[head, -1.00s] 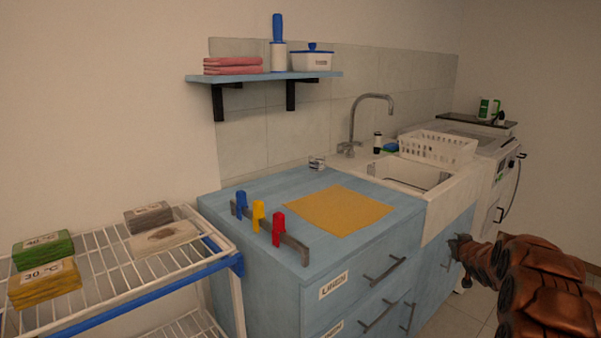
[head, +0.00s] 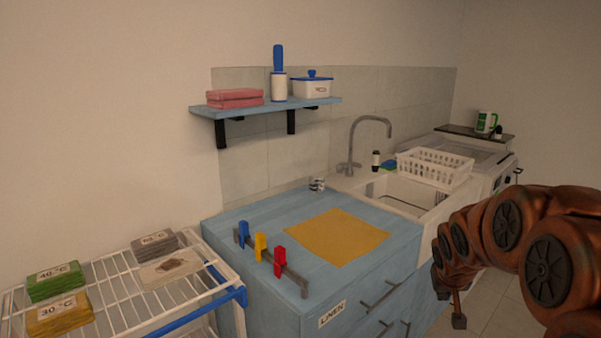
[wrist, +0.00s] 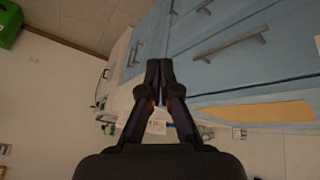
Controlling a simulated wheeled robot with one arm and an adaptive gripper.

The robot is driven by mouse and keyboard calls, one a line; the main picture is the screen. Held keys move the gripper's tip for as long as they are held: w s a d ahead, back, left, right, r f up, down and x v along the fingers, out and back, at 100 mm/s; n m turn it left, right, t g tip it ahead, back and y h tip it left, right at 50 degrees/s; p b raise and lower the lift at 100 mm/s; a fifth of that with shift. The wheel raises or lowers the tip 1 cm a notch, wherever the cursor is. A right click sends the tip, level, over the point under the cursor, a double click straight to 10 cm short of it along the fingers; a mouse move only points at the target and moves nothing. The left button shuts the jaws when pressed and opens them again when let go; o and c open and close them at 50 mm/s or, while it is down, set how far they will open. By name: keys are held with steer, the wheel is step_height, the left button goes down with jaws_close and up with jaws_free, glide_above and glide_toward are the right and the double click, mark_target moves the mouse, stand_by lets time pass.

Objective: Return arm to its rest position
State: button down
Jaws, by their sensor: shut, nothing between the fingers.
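A yellow cloth (head: 335,236) and a rail with blue, yellow and red clips (head: 279,262) lie on the cabinet top. A white wire rack (head: 205,302) with cloth stacks stands at left. A white basket (head: 434,168) is by the sink. The wall shelf (head: 265,107) is clear of my arm.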

steer(key=s+a+r+g+y+p, duration=0.1)
steer(key=s+a, duration=0.4)
steer(key=s, duration=0.7)
steer(key=s+a+r+n+g+y+p, duration=0.1)
steer(key=s+a+r+g+p, duration=0.3)
steer(key=s, duration=0.8)
steer(key=s+a+r+g+p, duration=0.2)
steer(key=s+a, duration=0.3)
steer(key=s, duration=0.7)
steer(key=shift+s+a+r+n+y+p, duration=0.15)
steer(key=shift+a+n+y+p, duration=0.15)
steer(key=shift+a+y+p, duration=0.1)
